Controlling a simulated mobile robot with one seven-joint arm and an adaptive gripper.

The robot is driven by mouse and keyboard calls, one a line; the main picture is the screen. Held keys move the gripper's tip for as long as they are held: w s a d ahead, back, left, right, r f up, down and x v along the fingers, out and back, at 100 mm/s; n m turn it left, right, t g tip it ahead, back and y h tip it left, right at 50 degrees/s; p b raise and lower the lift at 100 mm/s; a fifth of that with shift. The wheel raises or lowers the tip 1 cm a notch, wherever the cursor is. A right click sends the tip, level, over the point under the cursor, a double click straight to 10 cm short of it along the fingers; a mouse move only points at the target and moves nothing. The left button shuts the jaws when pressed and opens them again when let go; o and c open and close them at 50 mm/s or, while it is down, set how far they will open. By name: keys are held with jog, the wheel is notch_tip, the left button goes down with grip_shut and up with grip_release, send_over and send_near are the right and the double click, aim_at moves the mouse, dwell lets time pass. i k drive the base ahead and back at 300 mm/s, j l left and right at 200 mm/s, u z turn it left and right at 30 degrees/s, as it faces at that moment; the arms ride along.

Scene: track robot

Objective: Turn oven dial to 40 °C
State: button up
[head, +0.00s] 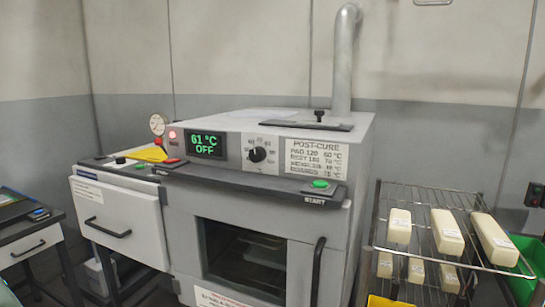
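The grey oven (180,225) stands in the middle of the head view, with a dark window in its front door. Its black dial (257,155) is on the upper panel, with small marks around it that are too small to read. The green display (206,144) left of the dial reads 61 °C and OFF. A red light (172,134) glows left of the display. My gripper is not in view.
A black ledge with a green START button (320,184) juts out below the panel. A vertical door handle (317,270) sticks out in front. A wire rack (400,258) with several cream blocks stands at right. A drawer unit (118,215) adjoins at left.

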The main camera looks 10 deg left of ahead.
aim_at(258, 154)
jog(key=i+l+u, duration=0.55)
jog(key=u, duration=0.15)
jog(key=k+l, duration=0.05)
jog(key=l, duration=0.05)
